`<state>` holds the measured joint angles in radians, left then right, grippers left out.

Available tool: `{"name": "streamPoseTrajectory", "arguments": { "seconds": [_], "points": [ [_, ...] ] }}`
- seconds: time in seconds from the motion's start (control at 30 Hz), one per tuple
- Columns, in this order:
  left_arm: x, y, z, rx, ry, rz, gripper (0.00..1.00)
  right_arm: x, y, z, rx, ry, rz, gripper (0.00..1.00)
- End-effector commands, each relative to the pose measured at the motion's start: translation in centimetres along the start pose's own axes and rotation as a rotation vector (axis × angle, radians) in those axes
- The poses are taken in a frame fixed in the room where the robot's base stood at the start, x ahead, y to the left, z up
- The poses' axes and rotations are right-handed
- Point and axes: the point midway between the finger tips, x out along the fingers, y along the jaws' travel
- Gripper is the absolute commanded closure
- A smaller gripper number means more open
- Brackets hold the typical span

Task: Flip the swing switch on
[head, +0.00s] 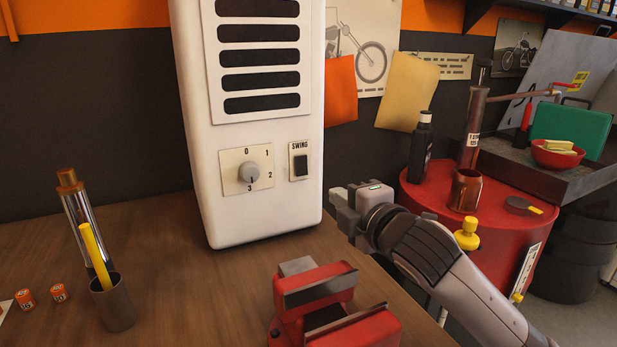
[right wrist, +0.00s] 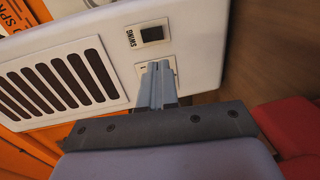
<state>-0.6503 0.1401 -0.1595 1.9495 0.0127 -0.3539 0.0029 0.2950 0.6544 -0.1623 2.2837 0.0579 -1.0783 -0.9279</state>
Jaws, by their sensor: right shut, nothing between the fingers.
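The swing switch (head: 301,165) is a small black rocker on a pale plate labelled SWING, on the front of a white heater-like unit (head: 205,130). The switch also shows in the right wrist view (right wrist: 152,34), upper middle. A grey knob (head: 249,172) with numbers 0 to 3 sits left of the switch. My right gripper (head: 343,208) is right of the unit and lower than the switch, apart from it. In the right wrist view its shut fingers (right wrist: 158,75) overlap the knob's plate, and the knob is hidden. My left gripper is not in view.
A red vise (head: 325,292) stands on the wooden bench (head: 190,290) in front of the unit. A cup (head: 113,303) with a yellow pencil is at the left. A red drum (head: 425,195) with bottles stands to the right. Bare bench lies left of the vise.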

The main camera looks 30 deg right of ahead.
Motion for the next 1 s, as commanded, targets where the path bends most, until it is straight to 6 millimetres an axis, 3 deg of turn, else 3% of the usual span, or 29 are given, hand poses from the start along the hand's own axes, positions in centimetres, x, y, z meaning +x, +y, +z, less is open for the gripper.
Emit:
{"name": "streamPoseTrajectory", "arguments": {
  "seconds": [0.7, 1.0],
  "points": [
    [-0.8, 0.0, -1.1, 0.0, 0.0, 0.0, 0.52, 9.7, 0.1, -0.1, 0.002, 0.0, 0.0, 1.0],
    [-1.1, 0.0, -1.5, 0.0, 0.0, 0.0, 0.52, 12.8, 0.1, 0.0, 0.0, 0.0, -0.001, 1.0]
  ]
}}
